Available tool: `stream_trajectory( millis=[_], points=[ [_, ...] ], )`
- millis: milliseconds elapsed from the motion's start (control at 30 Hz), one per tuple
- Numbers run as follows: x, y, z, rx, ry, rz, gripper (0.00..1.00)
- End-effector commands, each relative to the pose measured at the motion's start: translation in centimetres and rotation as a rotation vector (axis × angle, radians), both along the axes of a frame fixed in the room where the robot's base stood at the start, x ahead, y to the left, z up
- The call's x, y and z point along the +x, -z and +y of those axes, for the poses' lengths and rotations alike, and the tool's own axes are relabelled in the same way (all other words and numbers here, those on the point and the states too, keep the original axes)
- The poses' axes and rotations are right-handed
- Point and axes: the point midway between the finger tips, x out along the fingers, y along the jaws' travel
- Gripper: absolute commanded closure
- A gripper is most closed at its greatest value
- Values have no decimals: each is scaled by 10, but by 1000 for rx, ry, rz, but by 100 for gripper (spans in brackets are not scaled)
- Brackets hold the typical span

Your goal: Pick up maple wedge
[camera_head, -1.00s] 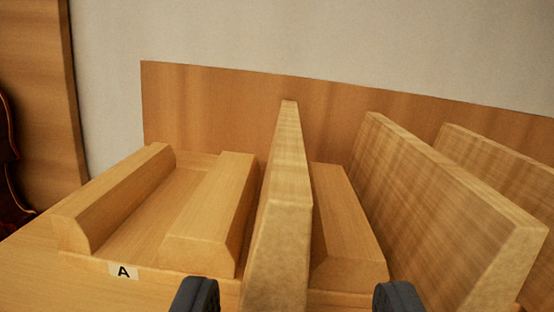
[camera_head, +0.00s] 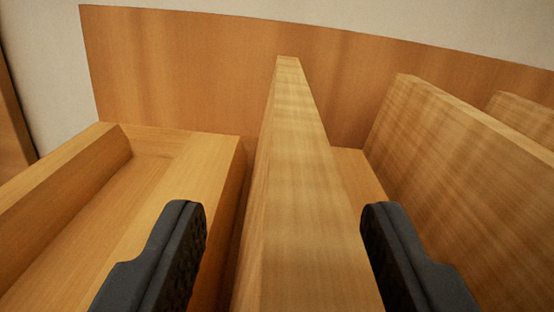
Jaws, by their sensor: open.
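The maple wedge (camera_head: 300,170) stands on edge in the rack, with its narrow top edge running away from me in the middle of the view. My gripper (camera_head: 283,215) is open. Its left dark finger (camera_head: 160,255) shows to the left of the wedge and its right finger (camera_head: 405,255) to the right. Gaps show between both fingers and the wedge in the picture. The near end and the lower part of the wedge are out of view.
A second wedge (camera_head: 460,150) stands to the right, and part of a third (camera_head: 525,115) shows behind it. Wooden rack rails (camera_head: 190,190) flank the middle wedge. An empty slot (camera_head: 100,215) lies at the left. A wooden back panel (camera_head: 190,65) rises behind.

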Motion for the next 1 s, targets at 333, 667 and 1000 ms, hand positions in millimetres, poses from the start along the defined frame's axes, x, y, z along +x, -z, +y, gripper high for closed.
stream_trajectory(
  millis=[333, 667, 1000],
  points=[
    [1, 0, 0, 0, 0, 0, 85],
    [1, 0, -1, 0, 1, 0, 100],
    [1, -6, 0, -1, 0, -2, 100]
  ],
)
